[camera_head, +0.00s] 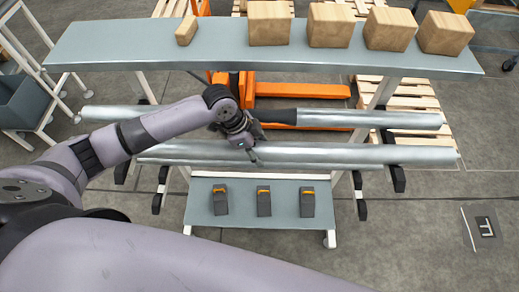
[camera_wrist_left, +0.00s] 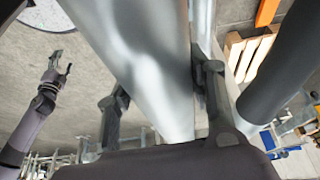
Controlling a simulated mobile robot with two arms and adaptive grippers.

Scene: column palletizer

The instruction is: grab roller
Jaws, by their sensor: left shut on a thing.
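A long shiny metal roller (camera_head: 350,155) lies level across the front of the rack. My left gripper (camera_head: 248,148) is at its middle, reaching down from above. In the left wrist view the roller (camera_wrist_left: 150,50) runs between the two fingers of my left gripper (camera_wrist_left: 160,88), which is shut on it. A second metal roller (camera_head: 380,120) with a dark section (camera_head: 282,116) lies behind it. My right gripper (camera_wrist_left: 60,70) shows at the left of the wrist view, its fingers apart and empty, away from the roller.
A grey shelf (camera_head: 140,45) at the back bears several wooden blocks (camera_head: 330,25). A lower shelf (camera_head: 240,190) in front holds three dark grey blocks with orange tops (camera_head: 264,202). An orange pallet jack (camera_head: 300,90) and pallets (camera_head: 410,98) stand behind.

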